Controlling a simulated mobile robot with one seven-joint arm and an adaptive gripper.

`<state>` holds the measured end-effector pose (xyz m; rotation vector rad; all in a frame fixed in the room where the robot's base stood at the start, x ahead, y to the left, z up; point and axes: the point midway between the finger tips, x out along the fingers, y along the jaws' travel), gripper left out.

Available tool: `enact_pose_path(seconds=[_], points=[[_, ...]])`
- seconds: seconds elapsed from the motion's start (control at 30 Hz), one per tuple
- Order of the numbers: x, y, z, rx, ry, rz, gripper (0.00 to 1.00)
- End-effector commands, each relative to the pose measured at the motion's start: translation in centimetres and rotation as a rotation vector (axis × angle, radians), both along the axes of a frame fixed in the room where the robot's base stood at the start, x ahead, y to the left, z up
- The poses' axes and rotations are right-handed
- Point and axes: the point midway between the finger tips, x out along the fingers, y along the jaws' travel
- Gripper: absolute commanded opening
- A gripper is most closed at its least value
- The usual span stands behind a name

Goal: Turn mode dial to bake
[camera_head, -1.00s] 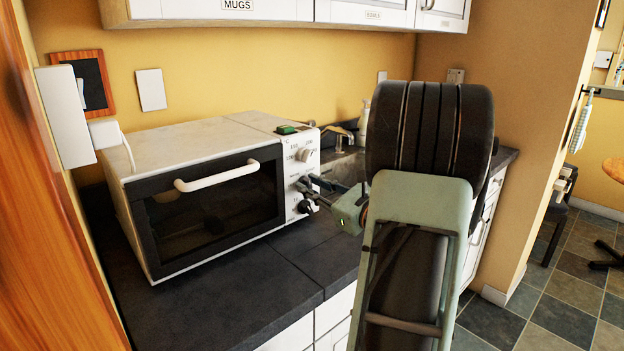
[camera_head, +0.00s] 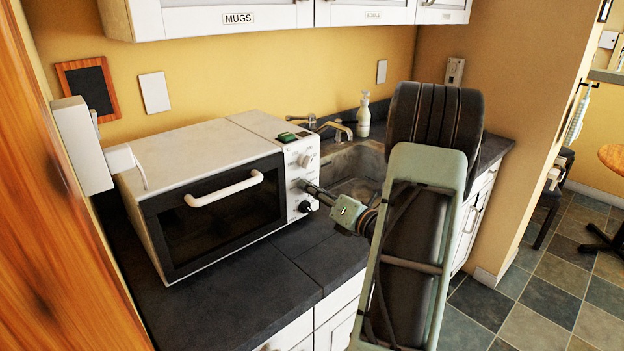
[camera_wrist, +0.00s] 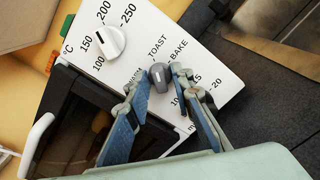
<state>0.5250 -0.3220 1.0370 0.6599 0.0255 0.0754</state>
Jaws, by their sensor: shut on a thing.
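The toaster oven (camera_head: 205,190) stands on the counter, its control panel on the right side of its front. In the wrist view, the grey mode dial (camera_wrist: 161,78) sits in the middle of the white panel, with the words TOAST (camera_wrist: 158,47) and BAKE (camera_wrist: 179,50) above it. A short pale mark shows on the dial; I cannot tell exactly which word it points at. My gripper (camera_wrist: 166,73) is shut on the dial, one finger on each side. In the head view, my gripper (camera_head: 308,187) reaches the panel from the right and hides the dial.
The sink (camera_head: 355,165) and soap bottle (camera_head: 364,115) are behind my arm. The oven handle (camera_head: 225,190) juts forward.

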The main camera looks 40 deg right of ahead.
Motion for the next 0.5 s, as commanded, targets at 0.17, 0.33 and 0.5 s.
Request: enact_pose_path(seconds=[0.17, 0.33, 0.5], points=[[-0.08, -0.04, 0.47, 0.172, 0.016, -0.002, 0.0], [-0.08, -0.03, 0.47, 0.333, 0.029, -0.002, 0.0], [-0.06, -0.03, 0.5, 0.491, 0.04, -0.001, 0.0]])
